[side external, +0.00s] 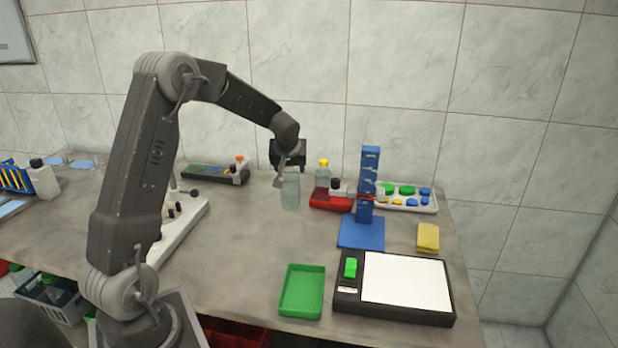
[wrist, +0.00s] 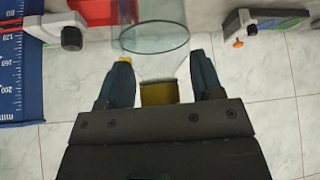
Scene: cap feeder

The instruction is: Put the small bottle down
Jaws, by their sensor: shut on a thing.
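The small bottle (side external: 291,193) is clear, pale and upright near the back of the bench, in the middle of the side view. My gripper (side external: 284,179) is at its upper part and shut on it. I cannot tell whether the bottle's base touches the bench. In the wrist view, a clear round body (wrist: 153,18) shows beyond the fingers of my gripper (wrist: 160,80), and a yellow-brown patch lies between them. The fingers and wrist hide part of the bottle's top.
Right of the bottle are a yellow-capped bottle (side external: 323,173), a red block (side external: 328,202) and a blue tower (side external: 368,190) close by. A cap tray (side external: 432,208), a yellow sponge (side external: 428,236), a green tray (side external: 302,311) and a white pad (side external: 407,281) lie farther right or forward.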

